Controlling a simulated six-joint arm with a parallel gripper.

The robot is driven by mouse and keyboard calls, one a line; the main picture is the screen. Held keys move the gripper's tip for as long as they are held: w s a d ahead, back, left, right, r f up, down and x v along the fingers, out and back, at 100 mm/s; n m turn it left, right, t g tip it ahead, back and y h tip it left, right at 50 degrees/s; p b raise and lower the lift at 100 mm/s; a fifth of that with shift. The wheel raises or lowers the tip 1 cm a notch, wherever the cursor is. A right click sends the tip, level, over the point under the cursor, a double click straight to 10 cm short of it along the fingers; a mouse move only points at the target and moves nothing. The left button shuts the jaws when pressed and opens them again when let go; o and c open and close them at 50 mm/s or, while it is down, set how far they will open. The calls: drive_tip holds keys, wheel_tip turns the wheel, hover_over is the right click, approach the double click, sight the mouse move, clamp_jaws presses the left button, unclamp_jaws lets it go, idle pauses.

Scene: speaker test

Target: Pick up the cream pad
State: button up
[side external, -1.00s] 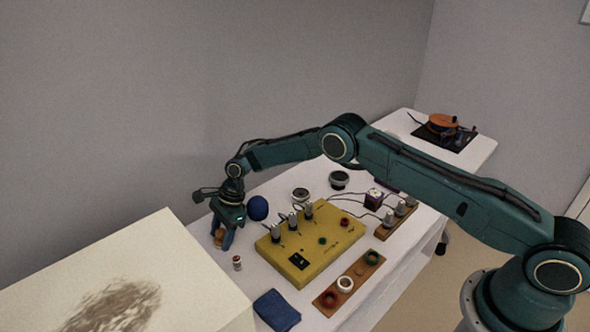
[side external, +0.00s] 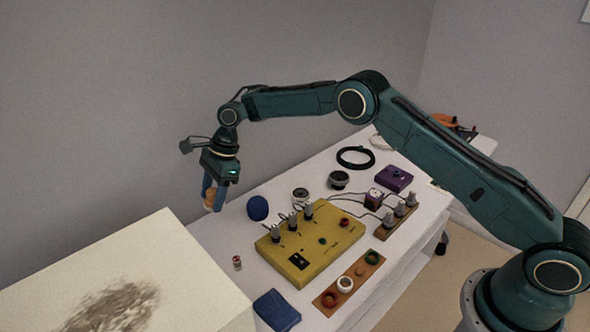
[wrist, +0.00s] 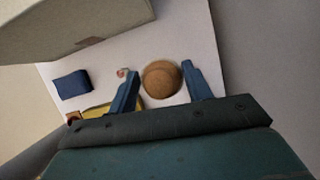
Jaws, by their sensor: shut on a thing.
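My gripper (side external: 214,200) is shut on a round tan-brown thing (wrist: 162,79) and holds it above the far left end of the white table (side external: 225,248). In the wrist view the brown thing sits between the two blue fingers of my gripper (wrist: 160,70). It also shows low between the fingers in the side view (side external: 211,198). It looks brown rather than cream. A pale, whitish thing (side external: 381,142) lies at the back of the table, partly behind my arm; I cannot tell whether it is the cream pad.
A large cream block (side external: 190,250) stands front left.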

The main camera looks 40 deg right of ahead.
sight(213, 189)
drive_tip(key=shift+r, duration=2.95)
drive_tip(key=shift+d, duration=0.15)
